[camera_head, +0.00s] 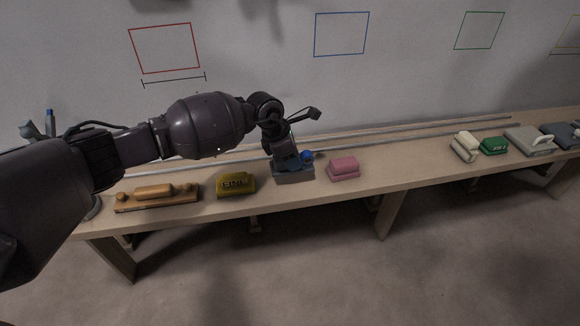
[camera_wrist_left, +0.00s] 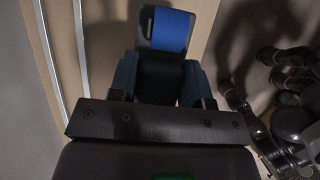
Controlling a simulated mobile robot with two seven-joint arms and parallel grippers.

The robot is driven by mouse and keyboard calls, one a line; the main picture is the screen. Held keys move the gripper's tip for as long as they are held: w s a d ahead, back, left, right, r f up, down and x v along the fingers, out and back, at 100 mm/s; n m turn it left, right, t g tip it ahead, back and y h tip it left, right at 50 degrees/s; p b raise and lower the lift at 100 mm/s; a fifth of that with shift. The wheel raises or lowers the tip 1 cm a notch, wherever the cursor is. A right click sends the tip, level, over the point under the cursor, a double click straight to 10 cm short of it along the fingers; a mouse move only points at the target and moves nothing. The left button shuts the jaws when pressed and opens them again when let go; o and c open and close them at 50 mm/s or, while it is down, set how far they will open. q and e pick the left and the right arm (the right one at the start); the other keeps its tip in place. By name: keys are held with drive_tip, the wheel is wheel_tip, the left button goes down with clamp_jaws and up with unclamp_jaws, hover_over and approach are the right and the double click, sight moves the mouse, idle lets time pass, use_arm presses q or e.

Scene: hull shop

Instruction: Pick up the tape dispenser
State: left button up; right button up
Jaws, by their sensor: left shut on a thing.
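The tape dispenser (camera_head: 294,177) is a grey block with a blue roll on its right side, on the wooden bench (camera_head: 395,172) near the middle of the head view. My left gripper (camera_head: 288,160) points down onto it from above and is shut on it. It looks to be resting on the bench top. In the left wrist view the blue roll of the tape dispenser (camera_wrist_left: 171,29) shows beyond my left gripper (camera_wrist_left: 157,82), with a finger on either side of its dark body. The fingers hide part of it. My right gripper is not in view.
A pink block (camera_head: 343,168) stands close to the right and a yellow block (camera_head: 236,183) to the left. A tan wooden tool (camera_head: 155,196) lies farther left. Cream (camera_head: 465,146), green (camera_head: 494,146) and grey (camera_head: 528,140) things stand at the far right. Thin rails run along the back.

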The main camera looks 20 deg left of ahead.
use_arm(q)
wheel_tip(320, 180, up, 15)
drive_tip(key=p, duration=0.3)
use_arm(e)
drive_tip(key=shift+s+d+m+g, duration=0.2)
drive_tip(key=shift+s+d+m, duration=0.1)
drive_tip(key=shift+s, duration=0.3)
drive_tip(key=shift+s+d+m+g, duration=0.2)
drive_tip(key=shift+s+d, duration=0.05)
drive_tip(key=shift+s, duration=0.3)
